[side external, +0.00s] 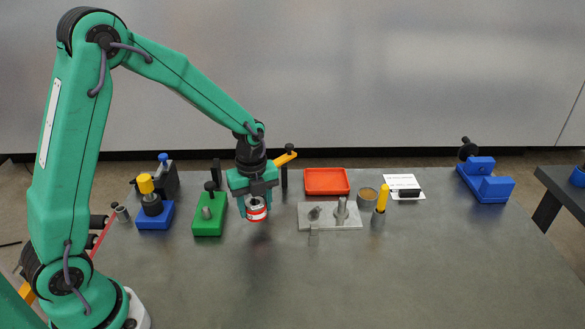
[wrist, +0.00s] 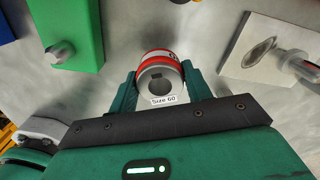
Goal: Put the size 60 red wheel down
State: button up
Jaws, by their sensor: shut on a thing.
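The size 60 red wheel (side external: 256,210) is a short cylinder with a red band and a pale metal face. In the wrist view the wheel (wrist: 158,78) shows a dark keyed hole and a label reading "Size 60". My gripper (side external: 250,205) is shut on the wheel, with a green finger on each side of it; it also shows in the wrist view (wrist: 160,85). The wheel hangs above the table, with a faint shadow on the surface below it. The far side of the wheel is hidden.
A green block with a post (side external: 208,222) stands close on the left, and a metal plate with pegs (side external: 335,224) on the right. A blue block (side external: 154,222) stands further left. A red tray (side external: 326,181) lies behind. The table front (side external: 330,285) is clear.

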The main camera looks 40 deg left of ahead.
aim_at(257, 227)
jog(key=shift+f, duration=1.95)
jog(key=shift+f, duration=0.1)
jog(key=o, duration=1)
notch_tip(257, 227, up, 12)
jog(key=shift+r, duration=0.1)
jog(key=shift+r, duration=0.1)
